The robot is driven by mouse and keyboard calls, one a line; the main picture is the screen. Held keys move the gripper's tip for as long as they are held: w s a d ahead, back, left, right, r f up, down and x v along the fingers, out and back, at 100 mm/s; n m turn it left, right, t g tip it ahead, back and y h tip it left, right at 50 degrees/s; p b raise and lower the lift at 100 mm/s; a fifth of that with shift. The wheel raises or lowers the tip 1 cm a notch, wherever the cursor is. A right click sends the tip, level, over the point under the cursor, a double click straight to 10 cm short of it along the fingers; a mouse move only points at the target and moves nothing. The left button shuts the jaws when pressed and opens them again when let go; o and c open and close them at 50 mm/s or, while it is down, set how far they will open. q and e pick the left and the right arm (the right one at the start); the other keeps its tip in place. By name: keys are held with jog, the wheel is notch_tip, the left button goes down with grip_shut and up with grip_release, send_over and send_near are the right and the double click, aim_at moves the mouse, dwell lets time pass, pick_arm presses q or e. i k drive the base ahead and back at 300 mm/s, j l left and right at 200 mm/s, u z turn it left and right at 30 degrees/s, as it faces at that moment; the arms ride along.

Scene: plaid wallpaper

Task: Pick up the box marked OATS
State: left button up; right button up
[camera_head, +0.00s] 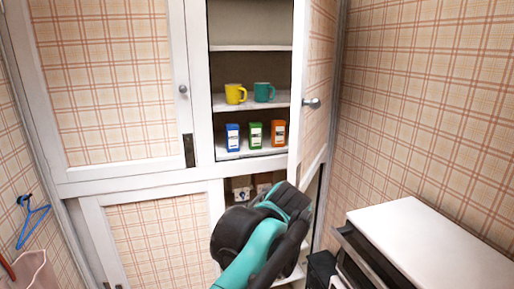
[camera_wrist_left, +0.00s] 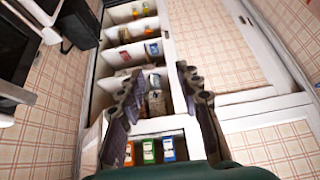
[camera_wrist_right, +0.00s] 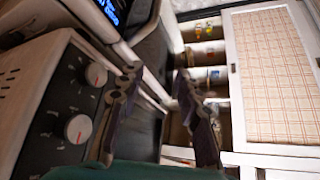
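A blue box (camera_head: 233,137), a green box (camera_head: 256,135) and an orange box (camera_head: 278,133) stand upright in a row on a shelf of the open cabinet. Their lettering is too small to read, so I cannot tell which is marked OATS. The left wrist view shows the orange (camera_wrist_left: 129,153), green (camera_wrist_left: 149,151) and blue (camera_wrist_left: 168,148) boxes at its bottom edge. My left gripper (camera_wrist_left: 161,72) is open and empty; in the head view it (camera_head: 293,203) is below and in front of the boxes. My right gripper (camera_wrist_right: 160,75) is open and empty, out of the head view.
Yellow (camera_head: 234,93) and teal (camera_head: 263,92) mugs stand one shelf up. The open cabinet door (camera_head: 318,85) is right of the boxes. Lower shelves hold more small items. A white-topped appliance (camera_head: 430,245) stands at right; its knobbed front (camera_wrist_right: 75,105) is close beside my right gripper.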

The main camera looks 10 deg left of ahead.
aim_at(255, 127)
jog(key=i+j+z, duration=0.2)
jog(key=i+j, duration=0.3)
jog(key=i+j+z, duration=0.2)
jog(key=i+j, duration=0.25)
jog(key=j, duration=0.2)
jog(key=i+j, duration=0.25)
jog(key=i, duration=0.3)
jog(key=i+l+u, duration=0.3)
jog(key=k+j, duration=0.05)
jog(key=j, duration=0.05)
